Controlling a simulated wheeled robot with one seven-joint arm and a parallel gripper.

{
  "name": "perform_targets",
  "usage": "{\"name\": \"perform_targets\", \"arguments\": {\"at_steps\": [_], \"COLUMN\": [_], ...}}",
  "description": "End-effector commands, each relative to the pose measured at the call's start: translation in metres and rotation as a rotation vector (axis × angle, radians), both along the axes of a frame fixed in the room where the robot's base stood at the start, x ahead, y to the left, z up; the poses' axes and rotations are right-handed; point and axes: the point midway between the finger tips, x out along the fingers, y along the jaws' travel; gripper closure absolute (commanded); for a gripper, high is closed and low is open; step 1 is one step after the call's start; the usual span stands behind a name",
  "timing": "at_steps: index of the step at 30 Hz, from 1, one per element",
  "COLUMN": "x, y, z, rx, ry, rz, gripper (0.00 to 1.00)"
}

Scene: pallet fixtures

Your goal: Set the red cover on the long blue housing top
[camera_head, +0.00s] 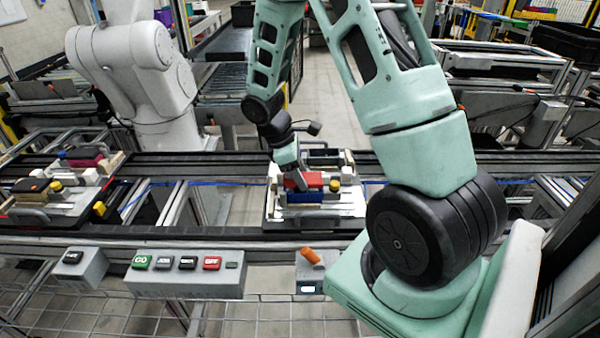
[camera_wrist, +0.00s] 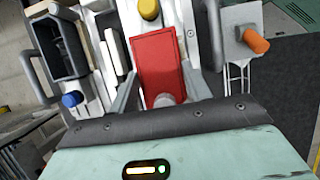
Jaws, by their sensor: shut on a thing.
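The red cover (camera_head: 312,180) is a flat red block on the pallet fixture in the middle of the conveyor. It fills the centre of the wrist view as a red rectangle (camera_wrist: 160,68). The long blue housing (camera_head: 304,197) shows as a blue strip directly under the cover in the head view. I cannot tell whether the two touch. The housing is hidden under the cover in the wrist view. My gripper (camera_head: 299,181) points down and is shut on the red cover, with a finger on each side of it in the wrist view (camera_wrist: 160,93).
A yellow knob (camera_head: 335,186) stands close to the cover's right end. The light pallet (camera_head: 345,207) has raised parts behind the cover. Another loaded pallet (camera_head: 62,207) is at the left. A button box (camera_head: 190,273) and an orange handle (camera_head: 311,255) are in front.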

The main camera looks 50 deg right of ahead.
Motion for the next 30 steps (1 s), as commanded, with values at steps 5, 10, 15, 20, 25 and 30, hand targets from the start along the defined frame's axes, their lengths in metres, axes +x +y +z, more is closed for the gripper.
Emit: {"name": "perform_targets", "arguments": {"at_steps": [5, 10, 15, 20, 25, 30], "x": [0.000, 0.000, 0.000, 0.000, 0.000, 0.000], "y": [0.000, 0.000, 0.000, 0.000, 0.000, 0.000], "z": [-0.003, -0.005, -0.007, -0.010, -0.012, -0.014], "rx": [0.000, 0.000, 0.000, 0.000, 0.000, 0.000], "ry": [0.000, 0.000, 0.000, 0.000, 0.000, 0.000], "rz": [0.000, 0.000, 0.000, 0.000, 0.000, 0.000], "gripper": [0.75, 0.75, 0.75, 0.75, 0.75, 0.75]}}
